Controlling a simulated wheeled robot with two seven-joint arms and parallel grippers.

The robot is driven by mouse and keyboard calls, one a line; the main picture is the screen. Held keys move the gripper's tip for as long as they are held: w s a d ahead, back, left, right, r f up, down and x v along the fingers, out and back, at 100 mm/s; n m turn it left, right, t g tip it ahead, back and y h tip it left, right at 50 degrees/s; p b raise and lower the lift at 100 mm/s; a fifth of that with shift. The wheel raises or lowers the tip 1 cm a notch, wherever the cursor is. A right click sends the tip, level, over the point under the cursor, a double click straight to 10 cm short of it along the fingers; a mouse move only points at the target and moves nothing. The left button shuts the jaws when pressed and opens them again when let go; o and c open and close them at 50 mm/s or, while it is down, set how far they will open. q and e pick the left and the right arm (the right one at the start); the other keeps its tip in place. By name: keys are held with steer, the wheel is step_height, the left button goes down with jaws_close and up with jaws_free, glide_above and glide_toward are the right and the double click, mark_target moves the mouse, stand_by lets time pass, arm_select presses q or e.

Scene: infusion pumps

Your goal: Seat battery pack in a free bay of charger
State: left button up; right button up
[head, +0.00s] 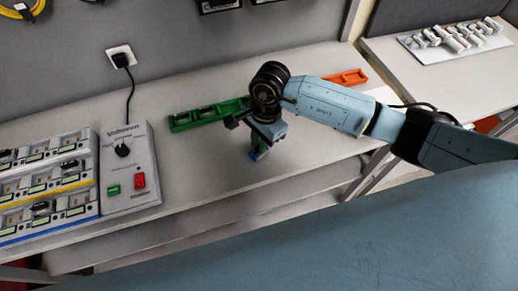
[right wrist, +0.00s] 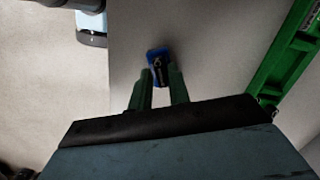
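The battery pack (right wrist: 157,68) is a small blue block with a dark top, between my right fingertips in the right wrist view. It also shows in the head view (head: 259,154) below my right gripper (head: 256,148), which appears shut on it. I cannot tell whether it clears the table. The charger (head: 45,222), apparently the white unit with rows of bays at the far left, has yellow and blue strips. Dark items sit in some bays; others look empty. My left gripper is not in view.
A green tray (head: 182,124) with dark items lies behind my right gripper. An orange tray (head: 345,79) is farther right. A grey panel (head: 126,170) with green and red switches stands beside the charger, its cable running to a wall socket (head: 120,55). Table between is clear.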

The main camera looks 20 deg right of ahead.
steer(key=shift+c, duration=0.5)
jaws_close()
steer(key=shift+r, duration=0.1)
steer(key=shift+r+p, duration=1.65)
steer(key=shift+r, duration=1.25)
